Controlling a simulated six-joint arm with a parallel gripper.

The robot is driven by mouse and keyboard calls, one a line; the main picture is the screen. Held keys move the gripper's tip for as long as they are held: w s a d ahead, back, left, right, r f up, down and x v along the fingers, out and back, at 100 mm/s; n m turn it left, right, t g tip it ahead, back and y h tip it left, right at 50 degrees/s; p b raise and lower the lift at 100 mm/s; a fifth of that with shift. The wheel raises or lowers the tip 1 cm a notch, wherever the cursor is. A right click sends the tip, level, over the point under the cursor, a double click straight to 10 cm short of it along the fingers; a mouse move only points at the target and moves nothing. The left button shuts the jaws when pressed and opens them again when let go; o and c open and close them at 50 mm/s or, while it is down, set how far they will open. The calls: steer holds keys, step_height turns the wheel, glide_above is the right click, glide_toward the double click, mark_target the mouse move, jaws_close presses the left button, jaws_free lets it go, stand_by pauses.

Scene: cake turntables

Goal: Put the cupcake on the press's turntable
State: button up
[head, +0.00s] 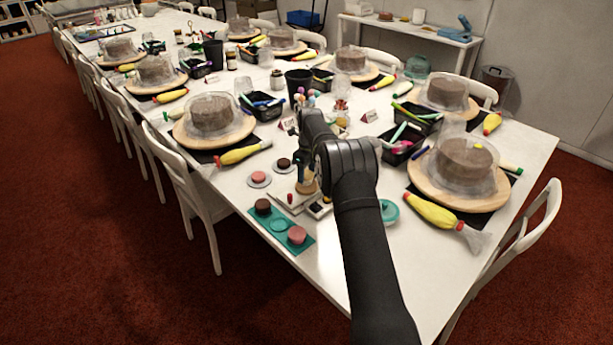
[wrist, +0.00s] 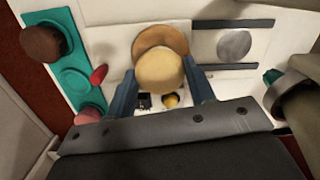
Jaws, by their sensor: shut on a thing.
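My gripper (wrist: 161,82) points down, its blue fingers on either side of a round tan cupcake (wrist: 160,68), shut on it. In the wrist view a darker tan round disc (wrist: 160,33), seemingly the press's turntable, shows partly behind the cupcake. I cannot tell whether the cupcake touches it. In the head view my gripper (head: 304,180) is over the small pale press board (head: 283,203), and the fingers and arm hide part of it. A red knob (wrist: 99,74) is left of the cupcake.
A teal tray (head: 266,227) holds a brown cupcake (head: 263,206) and a pink one (head: 297,235), with an empty middle place. A grey disc (wrist: 234,44) lies between dark rails at right. Small plates with treats, a black cup (head: 299,82) and domed cakes stand farther back.

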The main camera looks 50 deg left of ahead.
mark_target(308, 174)
steer(key=shift+f, duration=0.85)
steer(key=o, duration=1)
steer(key=shift+f, duration=0.15)
steer(key=r, duration=0.8)
steer(key=d+r, duration=0.1)
steer(key=r, duration=0.3)
steer(key=shift+w+r, duration=0.1)
steer(key=shift+r, duration=0.05)
steer(key=shift+a, duration=0.1)
